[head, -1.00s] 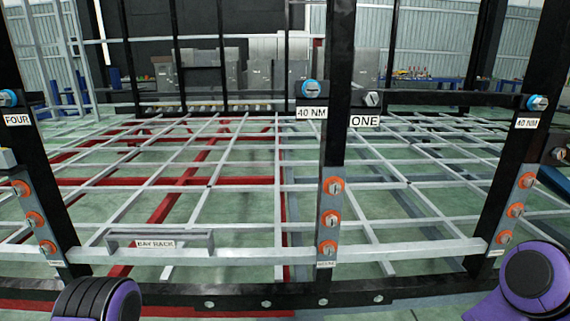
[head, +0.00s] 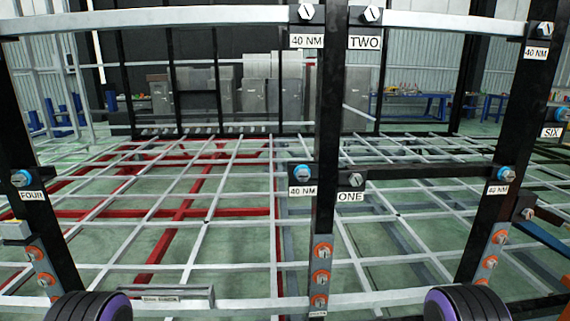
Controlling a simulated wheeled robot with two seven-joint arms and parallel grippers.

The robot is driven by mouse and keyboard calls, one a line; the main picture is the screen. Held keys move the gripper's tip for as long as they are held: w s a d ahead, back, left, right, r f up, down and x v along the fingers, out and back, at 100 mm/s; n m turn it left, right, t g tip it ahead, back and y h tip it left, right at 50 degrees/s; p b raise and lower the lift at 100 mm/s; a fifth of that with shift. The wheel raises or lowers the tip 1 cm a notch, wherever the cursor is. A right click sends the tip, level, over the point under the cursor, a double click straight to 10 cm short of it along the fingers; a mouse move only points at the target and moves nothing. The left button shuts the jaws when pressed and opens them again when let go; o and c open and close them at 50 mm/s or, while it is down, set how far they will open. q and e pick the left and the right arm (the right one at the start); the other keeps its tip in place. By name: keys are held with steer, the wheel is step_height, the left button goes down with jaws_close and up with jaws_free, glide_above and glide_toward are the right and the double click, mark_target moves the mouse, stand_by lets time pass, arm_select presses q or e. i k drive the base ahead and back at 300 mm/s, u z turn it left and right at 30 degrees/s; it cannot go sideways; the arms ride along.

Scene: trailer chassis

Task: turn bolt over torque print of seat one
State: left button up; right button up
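The plate reading ONE (head: 350,197) is on the middle black post (head: 327,130). A grey slotted bolt head (head: 355,180) sits just above it. Which way each slot points is too small to tell surely. Only rounded black and purple parts of my arms show at the bottom edge, left and right. Neither gripper's fingers are in view.
A pale beam (head: 190,17) crosses the top, with a TWO plate (head: 365,43) and another 40 NM print (head: 306,42). Orange-ringed bolts (head: 321,277) line the lower posts. A grey rack (head: 165,296) sits low left. Open grid frame lies behind.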

mark_target(506, 173)
steer(key=z, duration=1.4)
steer(key=k, duration=1.25)
steer(key=z, duration=0.6)
steer(key=i, duration=1.45)
steer(key=u, duration=0.65)
